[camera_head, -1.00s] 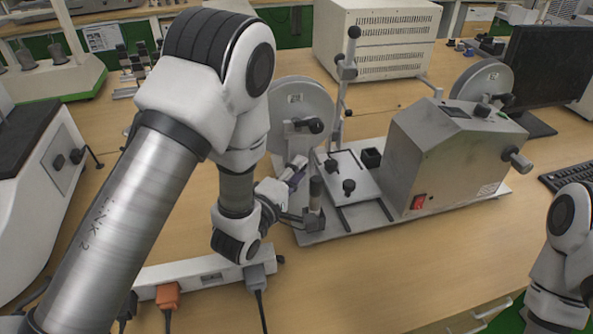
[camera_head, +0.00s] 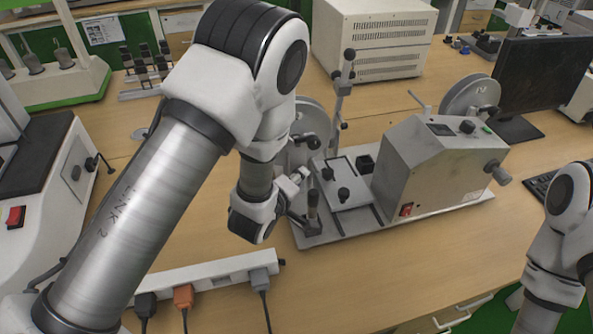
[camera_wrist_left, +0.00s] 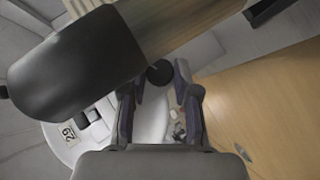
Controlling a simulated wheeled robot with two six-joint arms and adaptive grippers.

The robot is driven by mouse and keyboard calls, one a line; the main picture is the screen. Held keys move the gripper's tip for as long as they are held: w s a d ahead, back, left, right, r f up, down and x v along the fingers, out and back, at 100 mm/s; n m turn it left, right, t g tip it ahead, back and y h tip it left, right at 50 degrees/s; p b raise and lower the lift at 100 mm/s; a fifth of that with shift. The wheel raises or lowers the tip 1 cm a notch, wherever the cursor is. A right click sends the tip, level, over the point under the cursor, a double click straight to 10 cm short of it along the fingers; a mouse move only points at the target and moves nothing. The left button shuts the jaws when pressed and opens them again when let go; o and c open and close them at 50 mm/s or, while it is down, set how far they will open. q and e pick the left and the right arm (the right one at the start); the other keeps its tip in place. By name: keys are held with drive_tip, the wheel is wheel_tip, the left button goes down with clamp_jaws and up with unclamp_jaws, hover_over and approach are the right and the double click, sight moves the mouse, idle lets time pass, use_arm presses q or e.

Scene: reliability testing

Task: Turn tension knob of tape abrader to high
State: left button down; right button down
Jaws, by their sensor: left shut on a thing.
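The tape abrader (camera_head: 430,165) is a grey metal machine on a flat base plate in the middle of the head view. Its left reel (camera_head: 312,112) is partly hidden behind my left arm. My left gripper (camera_head: 297,180) is low beside that reel, near the abrader's short dark-handled post (camera_head: 312,205). In the left wrist view, my left gripper (camera_wrist_left: 160,92) has its fingers on either side of a dark round knob (camera_wrist_left: 158,73), shut on it. This looks like the tension knob. Its setting cannot be read. My right gripper is out of view.
A white power strip (camera_head: 215,272) with plugs lies in front of my left gripper. A monitor (camera_head: 550,65) stands at the back right.

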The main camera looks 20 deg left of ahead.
use_arm(q)
drive_tip(key=shift+g+y, duration=0.3)
drive_tip(key=c, duration=0.8)
unclamp_jaws()
drive_tip(key=shift+c, duration=0.2)
drive_tip(key=v, duration=0.7)
drive_tip(key=shift+s, duration=0.2)
